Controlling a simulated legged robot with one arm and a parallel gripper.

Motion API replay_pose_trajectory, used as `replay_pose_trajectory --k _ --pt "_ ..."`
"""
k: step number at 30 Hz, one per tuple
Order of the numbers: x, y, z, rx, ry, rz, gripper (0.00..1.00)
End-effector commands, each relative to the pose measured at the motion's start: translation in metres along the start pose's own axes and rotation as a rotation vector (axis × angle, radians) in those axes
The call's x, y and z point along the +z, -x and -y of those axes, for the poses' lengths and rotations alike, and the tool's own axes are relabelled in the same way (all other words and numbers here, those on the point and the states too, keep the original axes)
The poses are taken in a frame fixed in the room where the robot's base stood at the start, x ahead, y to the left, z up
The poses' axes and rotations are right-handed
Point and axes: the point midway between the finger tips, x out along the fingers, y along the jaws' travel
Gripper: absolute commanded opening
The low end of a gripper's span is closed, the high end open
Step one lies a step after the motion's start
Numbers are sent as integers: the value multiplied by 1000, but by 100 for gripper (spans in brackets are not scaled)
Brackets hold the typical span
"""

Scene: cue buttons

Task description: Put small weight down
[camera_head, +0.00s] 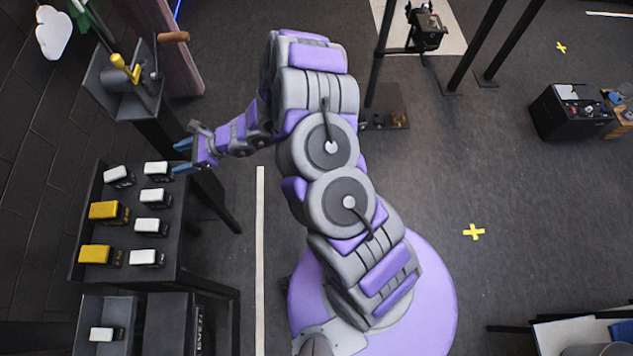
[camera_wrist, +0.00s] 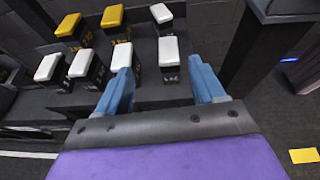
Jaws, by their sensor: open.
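Several white-topped black weights stand on a dark shelf (camera_head: 85,235), along with two yellow-topped ones. My gripper (camera_head: 182,157) is at the shelf's right edge in the head view, its two blue fingers spread and nothing held between them. The nearest white weight (camera_head: 158,169) is just beyond the fingertips. In the wrist view this weight (camera_wrist: 169,50) shows between the open fingers (camera_wrist: 162,68), a little ahead. Another white weight (camera_wrist: 121,57) shows just past the left fingertip and is partly hidden by it. I cannot tell whether that finger touches it.
Yellow-topped weights (camera_head: 108,210) stand in the back row. A grey box with a yellow-handled lever (camera_head: 122,70) is above the shelf. A lower table (camera_head: 82,320) holds one more white-topped block (camera_head: 106,334). The floor right of the white line (camera_head: 260,230) is clear up to my base.

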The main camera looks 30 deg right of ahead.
Motion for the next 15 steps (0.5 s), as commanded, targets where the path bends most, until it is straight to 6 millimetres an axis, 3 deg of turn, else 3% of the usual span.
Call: replay_pose_trajectory --k 5,9,15 --pt "81 18 -28 120 212 88 68" --pt "136 44 -66 245 409 144 68" --pt "182 92 -122 419 690 166 68"
